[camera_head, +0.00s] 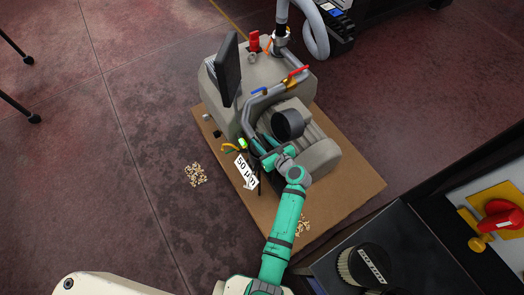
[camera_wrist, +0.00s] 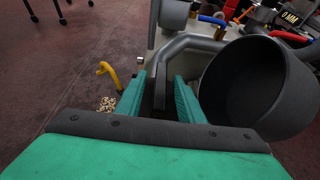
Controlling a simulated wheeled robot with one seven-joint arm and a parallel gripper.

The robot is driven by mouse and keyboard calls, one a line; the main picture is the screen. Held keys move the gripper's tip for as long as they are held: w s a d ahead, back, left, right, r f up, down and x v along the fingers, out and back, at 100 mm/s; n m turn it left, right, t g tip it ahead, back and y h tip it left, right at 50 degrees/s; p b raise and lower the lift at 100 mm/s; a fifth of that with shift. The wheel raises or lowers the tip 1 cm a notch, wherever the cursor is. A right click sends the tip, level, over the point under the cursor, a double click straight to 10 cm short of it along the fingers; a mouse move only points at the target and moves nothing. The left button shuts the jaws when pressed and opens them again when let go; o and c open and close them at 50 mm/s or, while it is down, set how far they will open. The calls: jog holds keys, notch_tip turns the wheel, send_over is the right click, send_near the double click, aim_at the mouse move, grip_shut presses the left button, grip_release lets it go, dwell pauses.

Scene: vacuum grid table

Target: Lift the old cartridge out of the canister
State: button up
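The machine (camera_head: 215,95) has a dark, open-ended round housing (camera_head: 288,124), which may be the canister. The housing also shows in the wrist view (camera_wrist: 255,90), close to the right of my gripper; its inside is dark and I make out no cartridge there. My gripper (camera_head: 270,155) reaches in beside the housing on its left. In the wrist view my gripper (camera_wrist: 160,80) has its teal fingers apart, with a grey pipe and a dark bar showing between them. I cannot tell whether they touch these. The old cartridge is not clearly seen.
A white tag (camera_head: 245,172) reading 50 µm hangs near my gripper. Valves with red (camera_head: 298,71) and blue (camera_head: 258,88) handles sit on the pipework. A labelled pleated cartridge (camera_head: 365,266) stands on the dark bench at lower right. Small pale pieces (camera_head: 195,174) lie on the floor.

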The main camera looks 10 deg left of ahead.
grip_shut()
dwell(1.4)
